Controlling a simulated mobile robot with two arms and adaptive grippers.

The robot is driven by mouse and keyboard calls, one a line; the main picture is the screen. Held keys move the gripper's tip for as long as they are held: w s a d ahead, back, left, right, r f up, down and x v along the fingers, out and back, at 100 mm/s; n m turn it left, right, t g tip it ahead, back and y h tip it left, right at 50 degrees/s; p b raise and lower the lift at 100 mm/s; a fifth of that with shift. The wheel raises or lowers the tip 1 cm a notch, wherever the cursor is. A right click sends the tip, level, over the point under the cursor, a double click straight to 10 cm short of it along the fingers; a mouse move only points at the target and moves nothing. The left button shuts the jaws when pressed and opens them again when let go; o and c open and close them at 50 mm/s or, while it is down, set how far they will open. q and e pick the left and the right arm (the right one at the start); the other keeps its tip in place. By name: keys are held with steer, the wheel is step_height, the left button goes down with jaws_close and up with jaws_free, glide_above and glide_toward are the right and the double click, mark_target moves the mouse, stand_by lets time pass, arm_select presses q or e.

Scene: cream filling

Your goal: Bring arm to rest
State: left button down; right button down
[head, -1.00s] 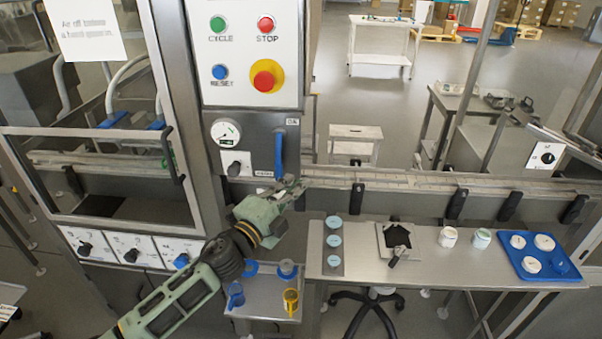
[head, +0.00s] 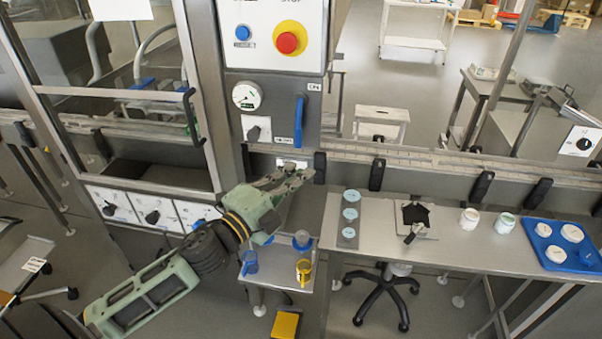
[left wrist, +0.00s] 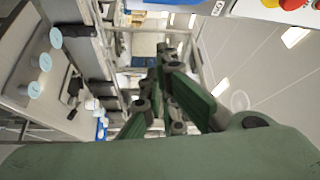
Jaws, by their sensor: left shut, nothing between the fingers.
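My left gripper (head: 296,182) is green and grey and reaches in from the lower left of the head view. It is shut and empty, in the air in front of the machine's control column, below the blue handle (head: 299,121). In the left wrist view its fingers (left wrist: 172,85) point away from the camera with nothing held. My right gripper is not in view.
A small side table (head: 318,283) holds blue and yellow cups. A stool (head: 385,299) stands below.

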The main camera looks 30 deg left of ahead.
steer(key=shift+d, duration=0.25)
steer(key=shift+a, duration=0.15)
